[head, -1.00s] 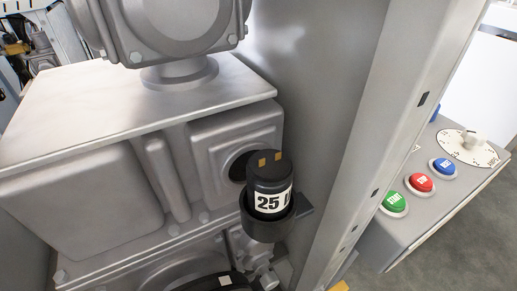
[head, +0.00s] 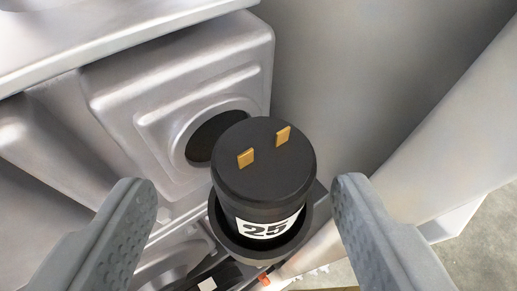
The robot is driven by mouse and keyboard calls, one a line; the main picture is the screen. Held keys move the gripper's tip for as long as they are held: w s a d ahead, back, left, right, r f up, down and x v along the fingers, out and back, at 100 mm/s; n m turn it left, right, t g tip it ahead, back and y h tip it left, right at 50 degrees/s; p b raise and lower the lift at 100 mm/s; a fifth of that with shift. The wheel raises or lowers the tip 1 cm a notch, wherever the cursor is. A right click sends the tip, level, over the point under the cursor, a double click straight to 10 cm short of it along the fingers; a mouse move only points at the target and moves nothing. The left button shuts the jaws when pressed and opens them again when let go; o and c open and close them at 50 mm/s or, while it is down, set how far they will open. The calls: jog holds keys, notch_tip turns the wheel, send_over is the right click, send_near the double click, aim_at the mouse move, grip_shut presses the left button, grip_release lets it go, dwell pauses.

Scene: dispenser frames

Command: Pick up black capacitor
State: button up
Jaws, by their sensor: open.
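The black capacitor (head: 260,175) is a short cylinder with two gold tabs on top and a white label reading 25. It stands nearly upright in a black ring holder (head: 293,246) in the middle of the head view. My gripper (head: 246,188) is open, with one grey finger to the left of the capacitor and one to the right. Neither finger appears to touch it. The capacitor's lower part is hidden inside the holder.
A grey metal housing (head: 110,95) with a round dark opening (head: 214,134) stands close behind and left of the capacitor. A grey wall (head: 370,70) rises behind, and a pale post runs along the right. Floor shows at lower right.

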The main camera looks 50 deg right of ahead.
jog(key=shift+s+d+x, duration=0.15)
jog(key=shift+x, duration=1.25)
jog(key=shift+s+d+x, duration=0.1)
jog(key=shift+x, duration=1.3)
jog(key=shift+r, duration=0.15)
jog(key=c, duration=1.1)
